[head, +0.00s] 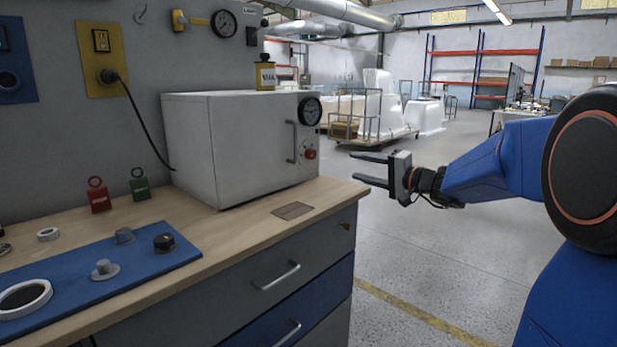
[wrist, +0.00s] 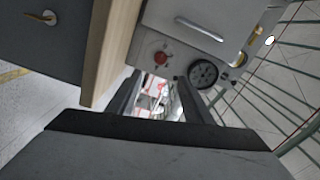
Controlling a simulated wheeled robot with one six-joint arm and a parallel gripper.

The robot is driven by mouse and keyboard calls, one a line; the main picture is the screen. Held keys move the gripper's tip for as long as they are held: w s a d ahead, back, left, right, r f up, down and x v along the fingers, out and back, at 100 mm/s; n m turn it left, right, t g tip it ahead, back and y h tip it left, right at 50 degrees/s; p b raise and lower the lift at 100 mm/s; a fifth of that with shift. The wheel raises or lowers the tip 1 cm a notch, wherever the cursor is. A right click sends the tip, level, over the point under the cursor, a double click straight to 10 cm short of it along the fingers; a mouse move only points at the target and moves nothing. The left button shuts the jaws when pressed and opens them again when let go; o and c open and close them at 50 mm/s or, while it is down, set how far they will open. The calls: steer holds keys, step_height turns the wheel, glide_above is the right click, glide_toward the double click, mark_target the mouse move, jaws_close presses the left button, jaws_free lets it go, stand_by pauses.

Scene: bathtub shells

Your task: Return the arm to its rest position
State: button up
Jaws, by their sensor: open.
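My gripper (head: 371,169) is at the end of my blue arm in the head view, off the right end of the workbench, beyond the bench corner. Its two dark fingers point left and stand apart with nothing between them. In the wrist view the fingers (wrist: 158,97) also stand apart, with a blurred, distant background between them. The white cabinet (head: 190,140) stands on the bench to the left of the gripper. Its dial and red knob show near the fingers in the wrist view (wrist: 172,40). The fingers look clear of the cabinet and the bench edge.
The workbench (head: 240,232) has drawers below. A blue mat (head: 75,262) with several small parts lies at its left. A red tag (head: 98,197) and a green tag (head: 140,186) stand before the wall. Open floor (head: 440,260) lies right of the bench, with a cart of white shells (head: 380,105) farther back.

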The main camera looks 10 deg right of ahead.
steer(key=s+a+f+n+g+h, duration=0.1)
steer(key=s+a+f+n+g, duration=0.4)
steer(key=s, duration=0.7)
steer(key=s+a+f+g+h, duration=0.1)
steer(key=s+a+f+g, duration=0.2)
steer(key=s+a+f, duration=0.65)
steer(key=s+d+f+n+h, duration=0.1)
steer(key=s+d+f+h, duration=0.1)
steer(key=s, duration=0.4)
steer(key=s+d+f+n+g+h, duration=0.1)
steer(key=s+d+f+h, duration=0.2)
steer(key=s+d, duration=0.2)
steer(key=s+d+f+n+h, duration=0.1)
steer(key=s+d+f+h, duration=0.2)
steer(key=s, duration=0.6)
steer(key=shift+s+d+f+g+h, duration=0.15)
steer(key=shift+d+f+g+h, duration=0.2)
steer(key=shift+d, duration=0.5)
steer(key=shift+r, duration=0.1)
steer(key=shift+c, duration=0.7)
